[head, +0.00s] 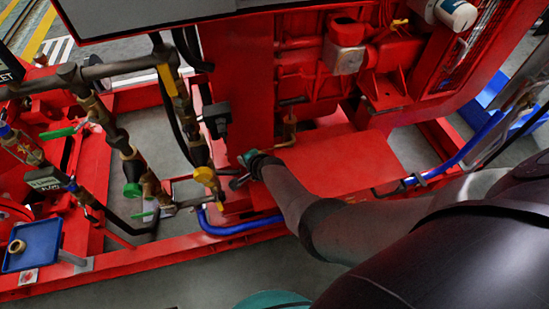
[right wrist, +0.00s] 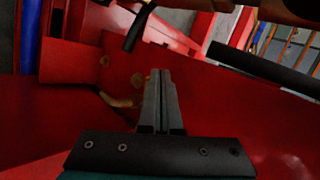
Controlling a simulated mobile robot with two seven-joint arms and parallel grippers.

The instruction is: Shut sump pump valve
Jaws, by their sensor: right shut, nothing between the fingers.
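My right gripper (head: 237,181) is shut and empty, low beside the red engine block. Its closed fingers (right wrist: 160,80) point ahead at a red surface in the right wrist view. A brass pipe fitting (head: 290,128) stands on the engine's side, just right of and behind my right wrist. A brass piece (right wrist: 120,100) shows past the fingers in the right wrist view, partly hidden by them. A yellow valve handle (head: 205,175) sits on the pipe left of the gripper, apart from it. I cannot tell which part is the sump pump valve. My left gripper is not in view.
Pipes with green-handled valves (head: 58,133) stand at the left. A blue tray (head: 33,245) holds a brass ring. A blue hose (head: 240,228) runs low below the gripper. A black bar (right wrist: 265,70) crosses the upper right of the right wrist view.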

